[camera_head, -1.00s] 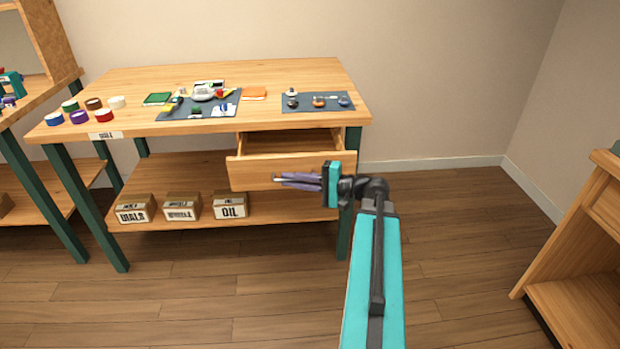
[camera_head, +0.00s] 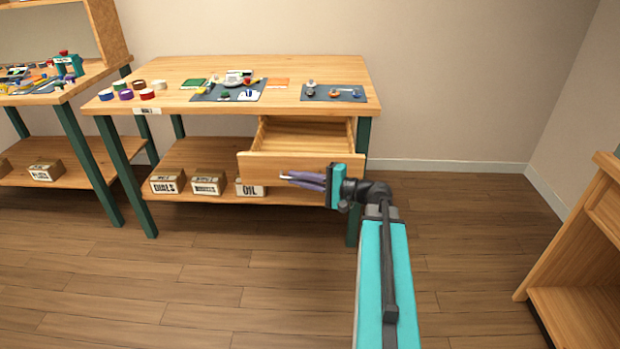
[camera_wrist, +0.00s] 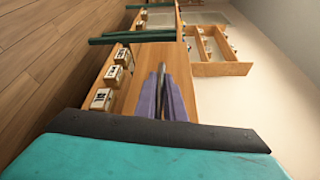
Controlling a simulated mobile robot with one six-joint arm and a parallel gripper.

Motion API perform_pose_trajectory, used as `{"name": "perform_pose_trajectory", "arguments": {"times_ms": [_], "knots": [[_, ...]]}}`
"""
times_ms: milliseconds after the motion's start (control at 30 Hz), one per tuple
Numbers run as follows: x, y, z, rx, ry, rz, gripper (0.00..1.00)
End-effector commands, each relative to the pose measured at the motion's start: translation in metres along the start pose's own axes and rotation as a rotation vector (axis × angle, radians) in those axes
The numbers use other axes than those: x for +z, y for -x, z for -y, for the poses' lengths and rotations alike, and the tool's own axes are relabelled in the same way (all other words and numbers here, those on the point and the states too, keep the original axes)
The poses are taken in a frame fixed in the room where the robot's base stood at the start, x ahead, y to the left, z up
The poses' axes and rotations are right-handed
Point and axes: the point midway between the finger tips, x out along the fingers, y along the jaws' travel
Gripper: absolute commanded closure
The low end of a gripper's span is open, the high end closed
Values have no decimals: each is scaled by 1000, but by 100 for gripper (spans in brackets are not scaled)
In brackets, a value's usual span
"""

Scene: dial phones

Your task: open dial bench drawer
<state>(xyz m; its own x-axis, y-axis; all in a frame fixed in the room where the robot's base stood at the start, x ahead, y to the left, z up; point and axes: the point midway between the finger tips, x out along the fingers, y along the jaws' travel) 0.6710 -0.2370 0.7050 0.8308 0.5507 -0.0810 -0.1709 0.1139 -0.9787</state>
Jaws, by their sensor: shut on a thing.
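The dial bench (camera_head: 200,70) is a wooden table with green legs and a label on its front edge. Its drawer (camera_head: 260,165) hangs open under the right part of the top, with its inside showing and looking empty. My gripper (camera_head: 290,177) has purple fingers and is at the drawer front, shut on the drawer's handle, which is mostly hidden by the fingers. In the wrist view the purple fingers (camera_wrist: 163,95) are close together around a thin grey bar, against the wooden drawer front.
Boxes labelled DIALS (camera_head: 167,182) and OIL (camera_head: 250,188) stand on the lower shelf. Tape rolls, mats and small parts lie on the top. Another bench (camera_head: 60,95) is at left and a wooden cabinet (camera_head: 575,250) at right. The floor in front is clear.

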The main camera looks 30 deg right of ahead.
Motion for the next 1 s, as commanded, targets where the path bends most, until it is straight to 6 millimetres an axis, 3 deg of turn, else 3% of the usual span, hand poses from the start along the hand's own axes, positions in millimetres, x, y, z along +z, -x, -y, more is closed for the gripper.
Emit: {"name": "perform_pose_trajectory", "arguments": {"times_ms": [567, 600, 700, 1000], "knots": [[0, 2, 1, -3, -2, 0, 100], [-1, 3, 1, -3, -2, -1, 86], [-3, 4, 1, -4, -2, -5, 72], [-5, 7, 1, -4, -2, -12, 72]]}}
